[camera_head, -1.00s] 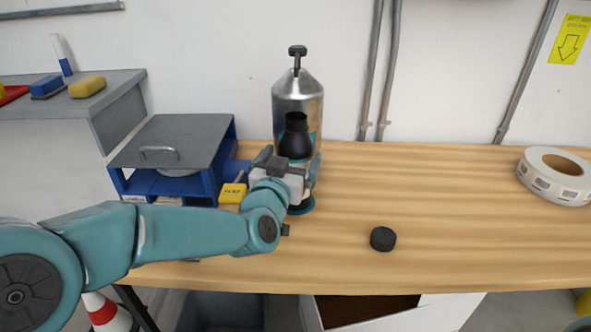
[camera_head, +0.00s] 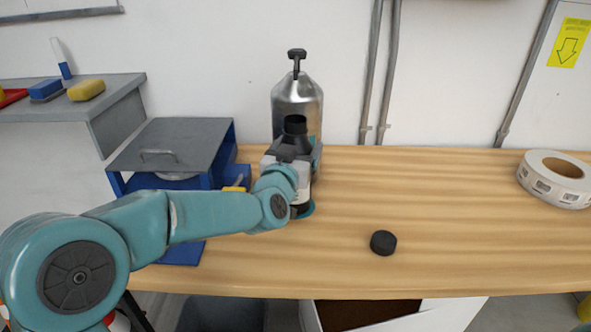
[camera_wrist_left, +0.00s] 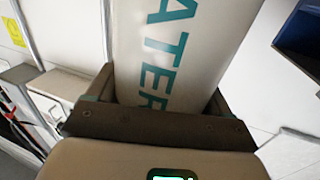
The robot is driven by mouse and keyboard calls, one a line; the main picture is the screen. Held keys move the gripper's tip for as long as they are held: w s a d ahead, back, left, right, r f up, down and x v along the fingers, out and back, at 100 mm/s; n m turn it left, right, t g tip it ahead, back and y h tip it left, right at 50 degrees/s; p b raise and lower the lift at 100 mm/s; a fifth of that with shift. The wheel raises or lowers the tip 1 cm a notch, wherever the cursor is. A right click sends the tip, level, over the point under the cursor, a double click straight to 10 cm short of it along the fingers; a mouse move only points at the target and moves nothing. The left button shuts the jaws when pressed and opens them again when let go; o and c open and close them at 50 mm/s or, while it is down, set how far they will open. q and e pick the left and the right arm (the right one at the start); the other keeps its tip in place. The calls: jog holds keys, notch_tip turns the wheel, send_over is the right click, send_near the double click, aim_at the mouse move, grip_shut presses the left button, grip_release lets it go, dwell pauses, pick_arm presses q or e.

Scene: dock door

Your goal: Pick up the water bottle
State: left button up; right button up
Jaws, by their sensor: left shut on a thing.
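The water bottle (camera_head: 296,131) stands upright on the wooden bench in front of a silver metal canister. It has a dark neck and a white body with teal letters, which fills the left wrist view (camera_wrist_left: 178,45). My left gripper (camera_head: 292,157) is around the body below the neck and shut on it, with a jaw on either side in the wrist view. My gripper and wrist hide much of the bottle's body. A teal disc (camera_head: 307,212) shows at its foot; I cannot tell whether it touches the bottle. My right gripper is not in view.
The silver canister (camera_head: 297,97) with a black top handle stands close behind. A blue rack with a grey lid (camera_head: 170,141) is to the left, with a small yellow item beside it. A black round cap (camera_head: 383,242) and a label roll (camera_head: 553,180) lie right; bench between is clear.

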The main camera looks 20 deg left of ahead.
pick_arm(q)
jog(key=shift+r, duration=0.15)
jog(key=shift+r+p, duration=0.8)
jog(key=shift+r, duration=0.65)
jog(key=s+p, duration=0.1)
jog(key=s, duration=1.7)
jog(key=shift+d+r, duration=0.2)
dwell(0.6)
